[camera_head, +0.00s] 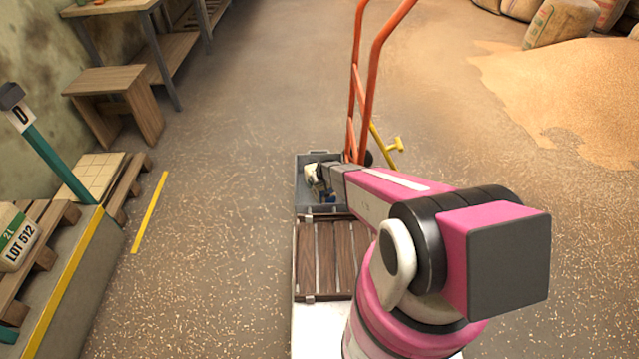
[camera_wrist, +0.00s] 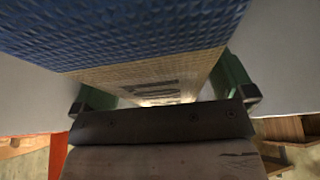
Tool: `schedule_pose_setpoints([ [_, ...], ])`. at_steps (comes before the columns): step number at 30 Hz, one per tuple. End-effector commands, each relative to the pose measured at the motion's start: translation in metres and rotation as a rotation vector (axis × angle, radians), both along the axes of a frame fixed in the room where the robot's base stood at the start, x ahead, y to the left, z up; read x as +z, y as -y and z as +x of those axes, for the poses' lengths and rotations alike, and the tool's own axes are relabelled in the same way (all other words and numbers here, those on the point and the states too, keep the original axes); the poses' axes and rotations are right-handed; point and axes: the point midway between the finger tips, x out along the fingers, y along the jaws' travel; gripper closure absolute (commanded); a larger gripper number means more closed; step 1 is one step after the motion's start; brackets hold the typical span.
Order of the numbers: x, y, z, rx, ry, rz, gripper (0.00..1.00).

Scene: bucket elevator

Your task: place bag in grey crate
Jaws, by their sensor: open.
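The grey crate (camera_head: 301,185) sits at the far end of a wooden slatted deck in the head view. A bag (camera_head: 311,174) with pale and blue parts shows inside it, partly hidden by my gripper (camera_head: 322,184). In the wrist view the bag (camera_wrist: 120,35) has a blue woven band and a tan part with dark print. It lies between the two green fingers of my gripper (camera_wrist: 168,95), which are open on either side of it. Grey surfaces, seemingly the crate (camera_wrist: 285,75), flank the bag. The bag's underside is hidden.
An orange hand-truck frame (camera_head: 367,85) stands just behind the crate, with a yellow handle (camera_head: 394,145) beside it. The slatted deck (camera_head: 328,260) lies before the crate. Another bag (camera_head: 14,240) marked LOT 512 rests on a pallet at left.

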Motion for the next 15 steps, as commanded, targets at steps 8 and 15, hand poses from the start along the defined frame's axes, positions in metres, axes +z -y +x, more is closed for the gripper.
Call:
schedule_pose_setpoints([
  [8,0.033,0.005,-0.014,0.0,0.001,0.0,0.0],
  [15,0.078,0.013,-0.032,0.0,0.001,0.0,0.0],
])
